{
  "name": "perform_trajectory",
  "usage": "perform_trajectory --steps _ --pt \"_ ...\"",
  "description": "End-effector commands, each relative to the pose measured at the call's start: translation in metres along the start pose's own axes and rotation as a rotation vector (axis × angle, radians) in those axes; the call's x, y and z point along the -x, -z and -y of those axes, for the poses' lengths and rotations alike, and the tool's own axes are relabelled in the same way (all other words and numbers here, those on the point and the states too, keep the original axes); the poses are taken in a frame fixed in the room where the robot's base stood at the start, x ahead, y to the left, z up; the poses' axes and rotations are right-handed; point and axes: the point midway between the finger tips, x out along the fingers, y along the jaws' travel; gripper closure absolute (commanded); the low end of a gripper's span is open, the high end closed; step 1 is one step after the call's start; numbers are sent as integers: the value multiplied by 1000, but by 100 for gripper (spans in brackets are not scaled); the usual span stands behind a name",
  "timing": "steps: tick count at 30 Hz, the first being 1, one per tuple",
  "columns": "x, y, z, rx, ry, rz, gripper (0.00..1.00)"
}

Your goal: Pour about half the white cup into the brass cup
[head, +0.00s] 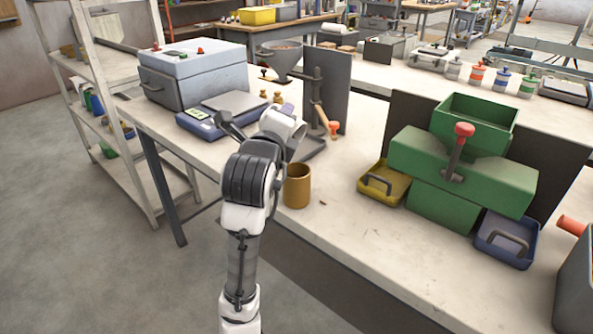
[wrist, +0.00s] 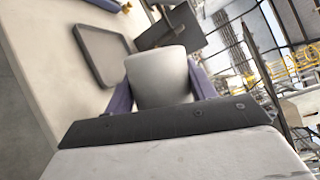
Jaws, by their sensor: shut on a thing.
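The white cup (head: 284,119) is held by my gripper above the bench, tilted in the head view. In the wrist view the white cup (wrist: 160,78) sits between the two fingers of my gripper (wrist: 163,88), which are shut on it. The brass cup (head: 298,186) stands upright on the bench near its front edge, below and to the right of the white cup in the head view, apart from it. Its inside is mostly hidden. What the white cup holds cannot be seen.
Behind my gripper are a blue scale (head: 222,114), a hopper on a stand (head: 283,58) and a dark upright panel (head: 333,88). A yellow tray (head: 384,184) and a green machine (head: 462,160) stand to the right.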

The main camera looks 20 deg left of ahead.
Motion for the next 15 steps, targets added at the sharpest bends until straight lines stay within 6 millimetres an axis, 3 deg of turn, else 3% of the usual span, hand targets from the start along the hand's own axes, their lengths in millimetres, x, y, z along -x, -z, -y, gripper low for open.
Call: perform_trajectory --steps 15 --pt "1 1 1 -30 13 9 69"
